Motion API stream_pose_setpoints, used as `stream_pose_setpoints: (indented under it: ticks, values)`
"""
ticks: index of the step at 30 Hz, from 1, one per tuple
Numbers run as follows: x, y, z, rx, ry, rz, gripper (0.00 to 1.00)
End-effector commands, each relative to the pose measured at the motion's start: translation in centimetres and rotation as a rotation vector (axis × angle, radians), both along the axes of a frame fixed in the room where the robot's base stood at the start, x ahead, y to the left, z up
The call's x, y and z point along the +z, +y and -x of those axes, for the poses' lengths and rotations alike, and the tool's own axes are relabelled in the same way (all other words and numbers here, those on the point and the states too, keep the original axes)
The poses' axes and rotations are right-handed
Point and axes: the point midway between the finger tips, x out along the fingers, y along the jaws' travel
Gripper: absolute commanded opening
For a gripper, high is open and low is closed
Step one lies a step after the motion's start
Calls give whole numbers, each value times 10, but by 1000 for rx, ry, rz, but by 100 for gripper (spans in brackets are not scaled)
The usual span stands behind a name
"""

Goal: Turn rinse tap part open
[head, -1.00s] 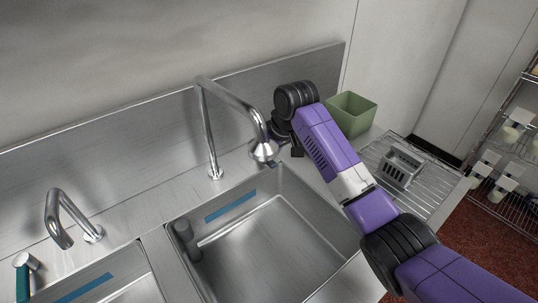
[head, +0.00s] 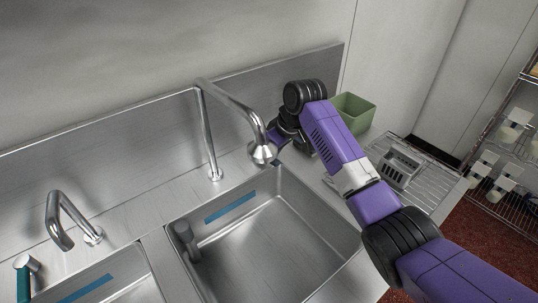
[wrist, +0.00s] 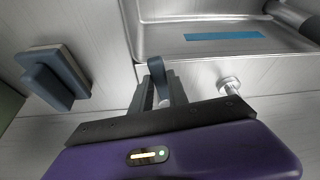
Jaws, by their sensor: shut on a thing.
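The tall chrome rinse tap (head: 229,102) stands behind the right basin, its spout head hanging over the basin's back edge. My gripper (wrist: 160,92) is shut on the blue-grey tap lever (wrist: 157,70), which shows between the fingers in the wrist view. The lever's lower end is hidden by the fingers. The round tap base (wrist: 229,86) is to the right of the fingers. In the head view my gripper (head: 276,142) is just right of the spout head, partly hidden behind it. I cannot tell the lever's exact angle.
A blue-grey block (wrist: 54,78) lies left of my gripper in the wrist view. A green bin (head: 354,111) and a wire rack with a slotted metal holder (head: 400,167) are at the right. A smaller tap (head: 62,220) stands at the left. The right basin (head: 270,235) holds an upright grey cylinder.

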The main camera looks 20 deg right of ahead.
Motion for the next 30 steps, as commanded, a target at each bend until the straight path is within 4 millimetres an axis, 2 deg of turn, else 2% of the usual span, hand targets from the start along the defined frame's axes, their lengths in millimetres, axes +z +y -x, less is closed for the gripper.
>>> stream_pose_setpoints:
  ticks: [7,19,20,22,23,30]
  values:
    - [1,-10,-8,157,-4,0,0]
    - [1,-11,-9,183,-6,-2,0]
    - [1,-11,-9,183,-6,-2,26]
    - [1,-11,-9,183,-5,-2,40]
    - [1,-11,-9,183,-5,-2,42]
    - [1,-12,-8,183,-3,-1,42]
